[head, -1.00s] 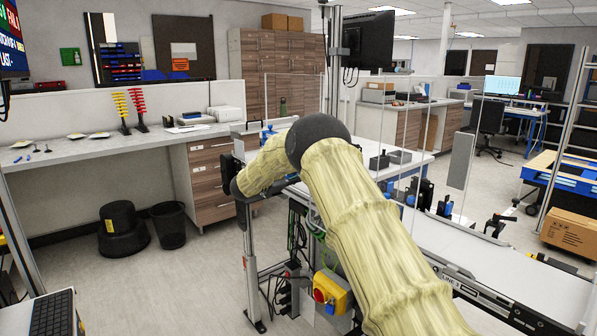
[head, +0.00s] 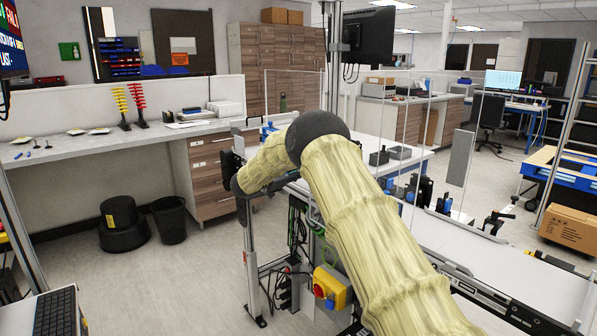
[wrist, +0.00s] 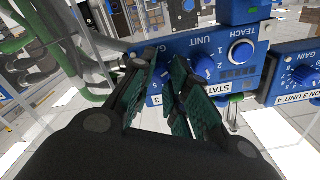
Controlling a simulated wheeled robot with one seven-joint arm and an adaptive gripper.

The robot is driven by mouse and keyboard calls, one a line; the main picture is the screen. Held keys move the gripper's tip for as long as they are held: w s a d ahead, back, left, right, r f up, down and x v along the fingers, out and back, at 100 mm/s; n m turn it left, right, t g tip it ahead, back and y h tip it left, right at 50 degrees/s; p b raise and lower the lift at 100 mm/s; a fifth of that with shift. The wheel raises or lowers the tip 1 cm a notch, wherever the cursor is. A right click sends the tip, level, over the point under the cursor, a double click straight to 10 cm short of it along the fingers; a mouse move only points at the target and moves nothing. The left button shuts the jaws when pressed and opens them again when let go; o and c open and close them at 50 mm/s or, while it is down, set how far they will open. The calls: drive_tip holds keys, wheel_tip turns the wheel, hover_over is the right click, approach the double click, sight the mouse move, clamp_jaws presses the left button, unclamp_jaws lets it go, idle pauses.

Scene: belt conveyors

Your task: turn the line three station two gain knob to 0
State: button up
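In the wrist view my gripper (wrist: 170,88) is in front of a blue station panel (wrist: 265,38), its two green-padded fingers close together with a narrow gap.
A second blue panel (wrist: 302,70) with a "GAIN" dial and a label ending "ON 3 UNIT 4" is at the right. Green hoses (wrist: 35,55) hang at the left. In the head view, a white conveyor (head: 500,265) and clear guard panels stand right of my arm.

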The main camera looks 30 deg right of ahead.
drive_tip(key=o, duration=0.5)
drive_tip(key=shift+r, duration=0.15)
drive_tip(key=shift+a, duration=0.1)
drive_tip(key=a, duration=0.7)
drive_tip(key=shift+s+a, duration=0.35)
